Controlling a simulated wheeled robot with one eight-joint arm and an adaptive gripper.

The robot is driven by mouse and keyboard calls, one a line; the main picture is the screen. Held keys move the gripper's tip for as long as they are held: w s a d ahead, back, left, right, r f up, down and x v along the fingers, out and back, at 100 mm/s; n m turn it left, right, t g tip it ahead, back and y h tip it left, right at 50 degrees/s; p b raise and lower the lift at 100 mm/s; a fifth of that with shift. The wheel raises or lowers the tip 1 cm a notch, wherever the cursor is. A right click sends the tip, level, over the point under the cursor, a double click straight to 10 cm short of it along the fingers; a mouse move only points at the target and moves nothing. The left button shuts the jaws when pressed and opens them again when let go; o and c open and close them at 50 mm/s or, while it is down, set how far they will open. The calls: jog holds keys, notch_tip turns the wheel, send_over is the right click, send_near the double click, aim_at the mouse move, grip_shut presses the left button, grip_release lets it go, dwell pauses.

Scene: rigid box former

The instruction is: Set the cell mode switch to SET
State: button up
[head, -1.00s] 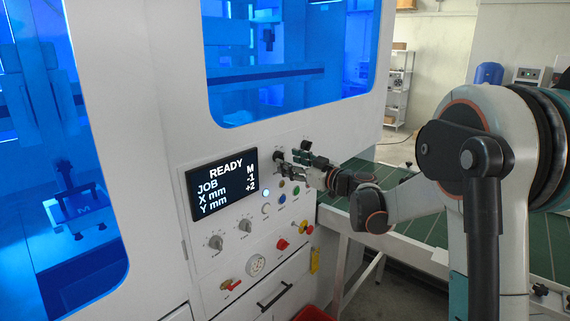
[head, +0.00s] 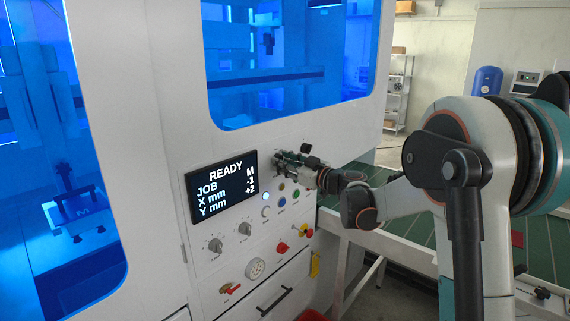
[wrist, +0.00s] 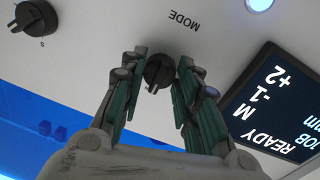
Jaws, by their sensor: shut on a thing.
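The cell mode switch (wrist: 158,72) is a black rotary knob on the white panel, beside the printed word MODE in the wrist view. My gripper (wrist: 157,68) has its green-padded fingers on either side of the knob and is shut on it. A small pale mark shows at the knob's lower edge in that view; the position labels cannot be read. In the head view my gripper (head: 281,160) is at the panel just right of the display and mostly hides the knob.
The display (head: 223,186) reads READY, JOB M, X mm -1, Y mm +2. Another black knob (wrist: 35,18) sits beside the mode switch. Below are a lit white button (head: 266,195), coloured buttons, grey dials (head: 215,245) and red controls (head: 282,247). A green-topped conveyor (head: 340,208) stands to the right.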

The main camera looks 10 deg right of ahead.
jog(key=m+p, duration=0.2)
jog(key=m, duration=0.6)
jog(key=shift+g, duration=0.3)
jog(key=shift+m, duration=0.4)
dwell(0.3)
jog(key=o, duration=1.1)
jog(key=shift+c, duration=0.2)
jog(key=shift+s+d, duration=0.1)
jog(key=v, duration=1.1)
jog(key=shift+s+d, duration=0.2)
jog(key=shift+s, duration=0.15)
